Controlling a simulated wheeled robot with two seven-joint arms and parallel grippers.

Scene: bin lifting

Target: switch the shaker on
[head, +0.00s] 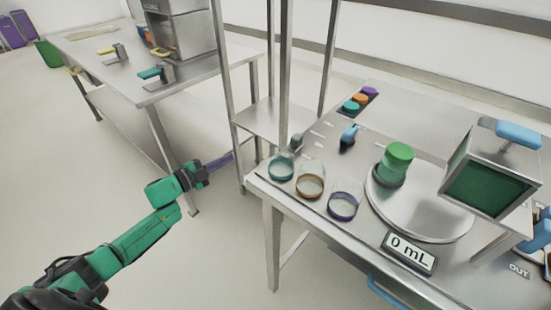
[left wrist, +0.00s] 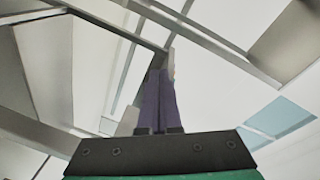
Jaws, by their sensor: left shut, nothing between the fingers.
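I cannot tell for sure which thing is the shaker. A round metal plate (head: 425,217) on the right bench carries a green-capped container (head: 394,163). A small blue lever switch (head: 348,137) stands on the bench top behind the glass dishes. My left gripper (head: 229,159) has purple fingers and is shut and empty. It is in the air left of the right bench, apart from the switch and the plate. Its closed fingers (left wrist: 159,98) also show in the left wrist view, with nothing between them. My right gripper is not visible.
Teal, orange and purple ringed dishes (head: 342,206) line the bench's front left. Metal posts (head: 285,75) rise beside the gripper. Another table (head: 130,75) stands back left.

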